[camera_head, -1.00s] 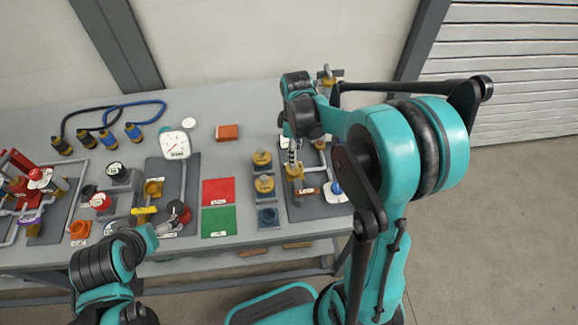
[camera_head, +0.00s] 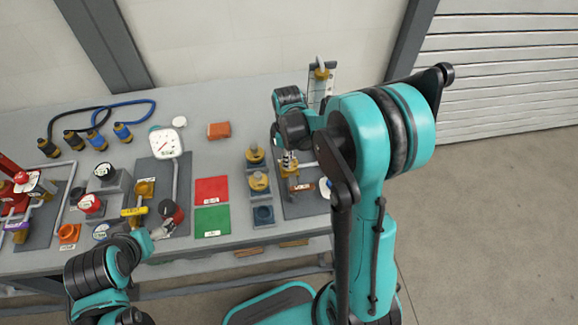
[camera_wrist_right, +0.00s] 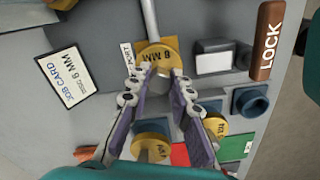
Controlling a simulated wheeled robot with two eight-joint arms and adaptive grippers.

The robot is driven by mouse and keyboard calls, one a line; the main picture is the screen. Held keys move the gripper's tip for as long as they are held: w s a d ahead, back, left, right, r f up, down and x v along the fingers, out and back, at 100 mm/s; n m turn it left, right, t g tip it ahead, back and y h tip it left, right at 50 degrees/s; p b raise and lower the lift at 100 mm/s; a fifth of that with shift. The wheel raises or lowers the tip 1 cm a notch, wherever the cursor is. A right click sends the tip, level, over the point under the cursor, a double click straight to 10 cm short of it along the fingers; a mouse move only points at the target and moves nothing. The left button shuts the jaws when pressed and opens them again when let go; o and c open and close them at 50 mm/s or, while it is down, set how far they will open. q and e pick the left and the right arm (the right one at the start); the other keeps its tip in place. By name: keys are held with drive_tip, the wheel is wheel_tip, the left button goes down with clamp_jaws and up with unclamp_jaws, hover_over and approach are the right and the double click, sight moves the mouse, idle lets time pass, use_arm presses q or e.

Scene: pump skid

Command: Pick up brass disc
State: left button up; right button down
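A brass disc marked 8 MM (camera_wrist_right: 158,55) lies in front of my right gripper in the right wrist view. The fingers of my right gripper (camera_wrist_right: 164,78) close on the disc's grey central stem from both sides. The disc overlaps a tan square piece beside a PORT label; I cannot tell whether they touch. In the head view my right gripper (camera_head: 288,160) is over the right-hand dark plate, partly hidden by my arm. Two other brass discs (camera_head: 255,154) (camera_head: 259,181) sit on blue-grey holders. My left gripper (camera_head: 163,230) is low at the left, its fingers too small to read.
An empty blue holder (camera_head: 263,215) stands in front of the two discs. Red (camera_head: 211,189) and green (camera_head: 212,221) mats lie left of it. A gauge (camera_head: 166,143) stands further left.

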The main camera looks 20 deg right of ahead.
drive_tip(key=shift+r, duration=0.1)
wheel_tip(320, 180, up, 5)
drive_tip(key=shift+s+d+f+p, duration=0.1)
drive_tip(key=shift+f+p, duration=0.1)
drive_tip(key=shift+p, duration=0.8)
drive_tip(key=s+d+r+p, duration=0.2)
drive_tip(key=s+d+r, duration=0.4)
drive_tip(key=s, duration=0.3)
drive_tip(key=shift+s+d+p, duration=0.15)
drive_tip(key=shift+d+p, duration=0.15)
drive_tip(key=shift+a, duration=0.1)
